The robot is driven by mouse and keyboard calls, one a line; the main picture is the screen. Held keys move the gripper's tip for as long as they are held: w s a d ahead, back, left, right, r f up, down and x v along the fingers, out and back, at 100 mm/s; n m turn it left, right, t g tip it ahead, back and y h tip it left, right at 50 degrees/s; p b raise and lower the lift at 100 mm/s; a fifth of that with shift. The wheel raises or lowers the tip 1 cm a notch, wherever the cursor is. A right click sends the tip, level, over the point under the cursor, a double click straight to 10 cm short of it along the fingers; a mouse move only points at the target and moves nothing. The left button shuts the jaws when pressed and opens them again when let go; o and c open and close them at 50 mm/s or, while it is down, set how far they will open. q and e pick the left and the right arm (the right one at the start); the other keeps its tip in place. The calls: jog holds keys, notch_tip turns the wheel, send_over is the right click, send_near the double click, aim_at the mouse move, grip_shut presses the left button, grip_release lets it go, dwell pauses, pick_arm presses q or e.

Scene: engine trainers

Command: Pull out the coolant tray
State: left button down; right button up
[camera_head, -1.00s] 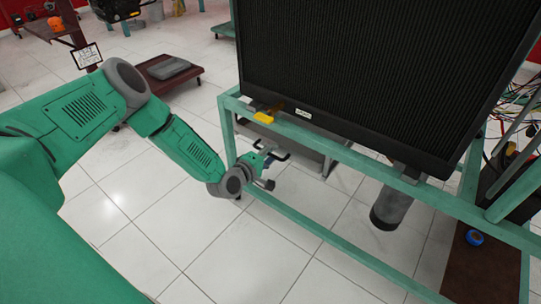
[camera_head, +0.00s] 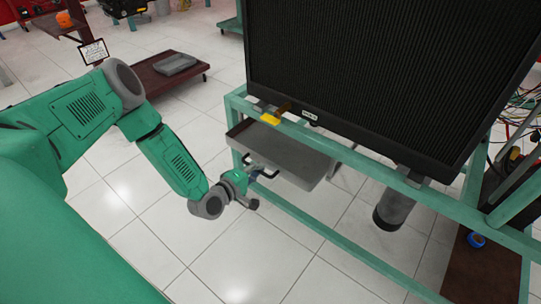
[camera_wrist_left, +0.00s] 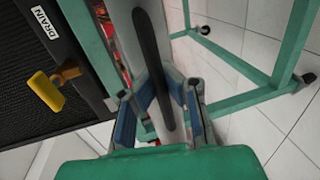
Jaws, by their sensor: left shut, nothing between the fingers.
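The coolant tray (camera_head: 290,157) is a shallow grey tray under the radiator, sticking out past the left side of the green frame. Its black handle (camera_head: 268,171) is on the near side. My left gripper (camera_head: 250,182) is at the handle, with its fingers shut. In the left wrist view, the dark handle bar (camera_wrist_left: 150,55) runs up from between the blue-padded fingers of my left gripper (camera_wrist_left: 160,98). How firmly they touch the bar cannot be told. My right gripper is not in view.
The large black radiator (camera_head: 380,70) stands on the green frame (camera_head: 400,190) above the tray. A yellow drain valve (camera_head: 270,119) sticks out at its lower left corner. A grey cylinder (camera_head: 394,210) hangs to the right. Tiled floor on the left is clear; a low brown cart (camera_head: 165,75) stands further back.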

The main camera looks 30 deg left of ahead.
pick_arm(q)
jog(key=f+p+v, duration=0.1)
jog(key=v, duration=0.6)
jog(key=shift+a+f, duration=0.2)
jog(key=shift+a, duration=0.05)
jog(key=c, duration=1.7)
grip_release()
jog(key=shift+o, duration=0.5)
jog(key=shift+f, duration=0.1)
jog(key=v, duration=1.2)
jog(key=shift+f, duration=0.1)
